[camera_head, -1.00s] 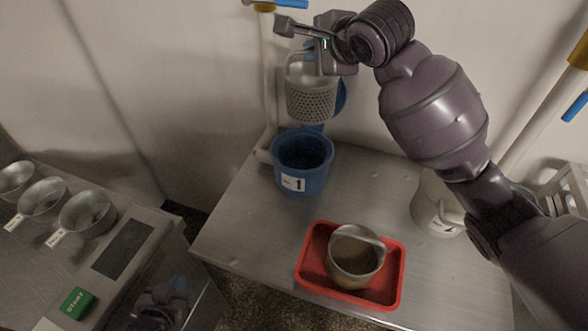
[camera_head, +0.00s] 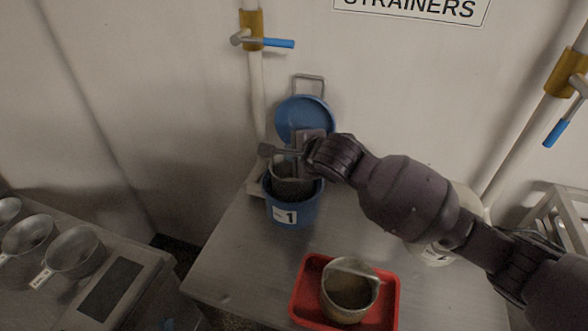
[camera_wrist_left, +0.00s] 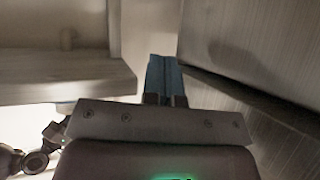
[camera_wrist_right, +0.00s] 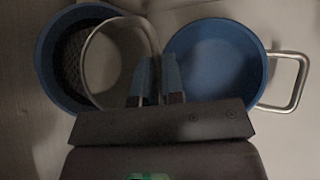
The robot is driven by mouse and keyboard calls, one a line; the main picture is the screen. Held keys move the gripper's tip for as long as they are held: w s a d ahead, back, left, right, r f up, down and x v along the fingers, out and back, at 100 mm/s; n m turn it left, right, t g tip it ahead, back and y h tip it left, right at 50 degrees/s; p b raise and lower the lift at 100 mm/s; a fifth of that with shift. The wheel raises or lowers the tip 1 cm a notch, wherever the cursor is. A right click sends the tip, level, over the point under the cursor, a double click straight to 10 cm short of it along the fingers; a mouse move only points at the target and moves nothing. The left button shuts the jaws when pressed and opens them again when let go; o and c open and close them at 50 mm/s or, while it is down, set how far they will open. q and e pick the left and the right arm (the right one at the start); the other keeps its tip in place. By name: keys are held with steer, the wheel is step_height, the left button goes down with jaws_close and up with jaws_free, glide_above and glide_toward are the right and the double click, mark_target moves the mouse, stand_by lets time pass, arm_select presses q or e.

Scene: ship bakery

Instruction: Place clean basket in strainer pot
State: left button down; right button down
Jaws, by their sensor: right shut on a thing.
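The grey metal basket (camera_head: 288,186) is partly inside the blue pot (camera_head: 292,212) marked 1, with its upper part above the rim. In the right wrist view, the basket's mesh (camera_wrist_right: 75,60) shows inside the blue pot (camera_wrist_right: 44,58). My right gripper (camera_head: 302,166) is over the pot, shut on the basket's handle, which shows as a grey loop (camera_wrist_right: 92,62). The basket's bottom is hidden by the pot. My left gripper (camera_wrist_left: 163,82) shows in the left wrist view, with its blue fingers together and nothing seen between them.
A brown-stained basket (camera_head: 349,292) sits in a red tray (camera_head: 299,300) in front. A pale pot (camera_head: 437,256) is partly behind my right arm. Several metal bowls (camera_head: 75,250) stand on the left counter.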

steer(key=shift+f, duration=2.85)
steer(key=c, duration=1.2)
jaws_free()
steer(key=shift+c, duration=0.2)
steer(key=v, duration=1.2)
